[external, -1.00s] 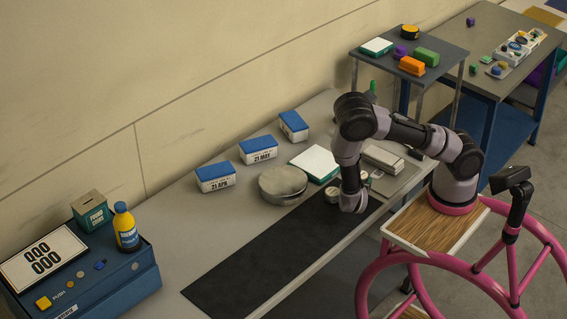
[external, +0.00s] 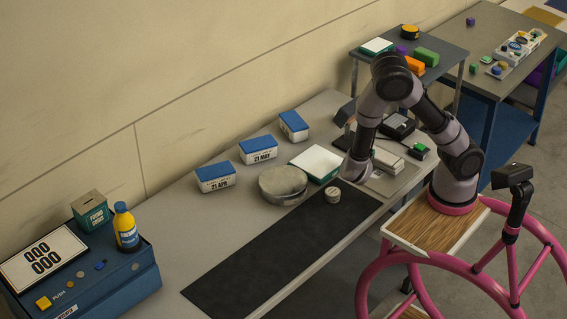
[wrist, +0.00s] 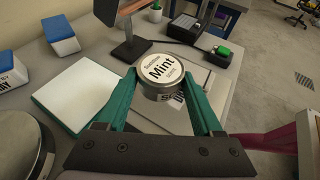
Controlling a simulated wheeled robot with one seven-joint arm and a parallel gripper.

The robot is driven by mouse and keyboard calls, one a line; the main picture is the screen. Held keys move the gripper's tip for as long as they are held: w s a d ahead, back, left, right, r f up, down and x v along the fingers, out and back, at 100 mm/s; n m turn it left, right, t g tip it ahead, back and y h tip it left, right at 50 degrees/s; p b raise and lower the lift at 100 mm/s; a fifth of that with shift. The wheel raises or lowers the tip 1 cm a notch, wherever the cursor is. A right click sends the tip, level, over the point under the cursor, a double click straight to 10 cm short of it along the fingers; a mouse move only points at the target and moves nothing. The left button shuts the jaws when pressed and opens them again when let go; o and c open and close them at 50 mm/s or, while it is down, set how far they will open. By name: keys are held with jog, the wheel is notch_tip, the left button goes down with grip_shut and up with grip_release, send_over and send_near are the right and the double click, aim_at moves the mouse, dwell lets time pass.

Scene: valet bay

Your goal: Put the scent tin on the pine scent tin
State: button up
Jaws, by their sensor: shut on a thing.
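My gripper (wrist: 163,100) is shut on a round silver tin with a white lid reading "Mint" (wrist: 160,70). The tin sits between the teal fingertips, lid facing the wrist camera. In the external view my gripper (external: 356,172) is over the bench, beside the white-lidded box, and the held tin is hidden or too small to make out. Another small round tin (external: 332,195) stands on the dark mat, just left of and nearer than my gripper. Its label cannot be read, so I cannot confirm that it is the pine one. It does not show in the wrist view.
A white-topped green box (external: 316,163) and a large round tin (external: 283,184) stand left of my gripper. A pale box (external: 388,160) and a green-button device (external: 418,151) are to its right. The dark mat (external: 270,250) is mostly clear.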

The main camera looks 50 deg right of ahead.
notch_tip(320, 180, up, 12)
jog(key=w+d+m+g, duration=0.1)
jog(key=w+d, duration=0.2)
jog(key=w, duration=0.3)
jog(key=w+d+f+m+g, duration=0.1)
jog(key=w+d, duration=0.2)
jog(key=w, duration=0.3)
jog(key=w+d+g, duration=0.1)
jog(key=w+d, duration=0.1)
jog(key=w, duration=0.4)
jog(key=w+d+m+g+h, duration=0.1)
jog(key=w+d, duration=0.5)
jog(key=d, duration=0.3)
jog(key=w+d+m+h, duration=0.1)
jog(key=w+d, duration=0.6)
jog(key=d, duration=0.2)
jog(key=f, duration=1.6)
jog(key=shift+s+f, duration=0.2)
jog(key=shift+f, duration=2.05)
jog(key=shift+y, duration=0.3)
jog(key=o, duration=1.4)
jog(key=shift+f, duration=0.15)
